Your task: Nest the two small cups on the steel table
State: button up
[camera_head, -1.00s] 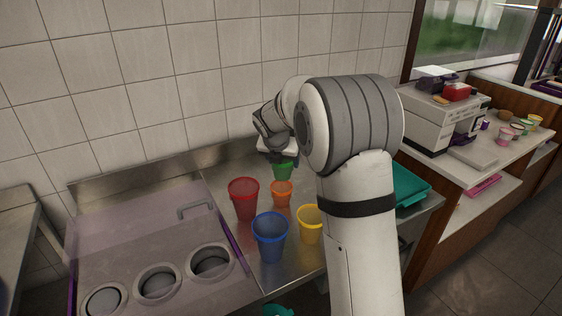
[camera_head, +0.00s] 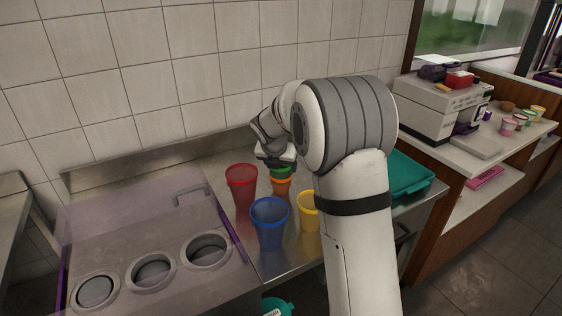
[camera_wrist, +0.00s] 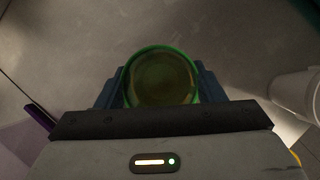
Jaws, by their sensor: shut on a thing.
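My gripper (camera_head: 276,160) is shut on the small green cup (camera_head: 282,172). In the wrist view the green cup (camera_wrist: 163,52) is seen from above, its round rim between my two blue-grey fingers (camera_wrist: 160,88). The small orange cup (camera_head: 281,187) is on the steel table (camera_head: 225,160), directly below the green one. The two line up, and the green cup's lower part overlaps the orange cup's top. I cannot tell how deep it sits inside. The wrist view does not show the orange cup.
A red cup (camera_head: 241,184) and a blue cup (camera_head: 269,224) stand close by on the left and front. A yellow cup (camera_head: 308,212) is partly behind my arm. A teal tray (camera_head: 409,175) lies to the right. A tiled wall closes off the back.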

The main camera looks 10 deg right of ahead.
jog(key=shift+f, duration=0.1)
jog(key=o, duration=1)
dwell(0.3)
notch_tip(320, 180, up, 9)
jog(key=p, duration=0.9)
jog(key=shift+p, duration=0.3)
jog(key=shift+s, duration=0.1)
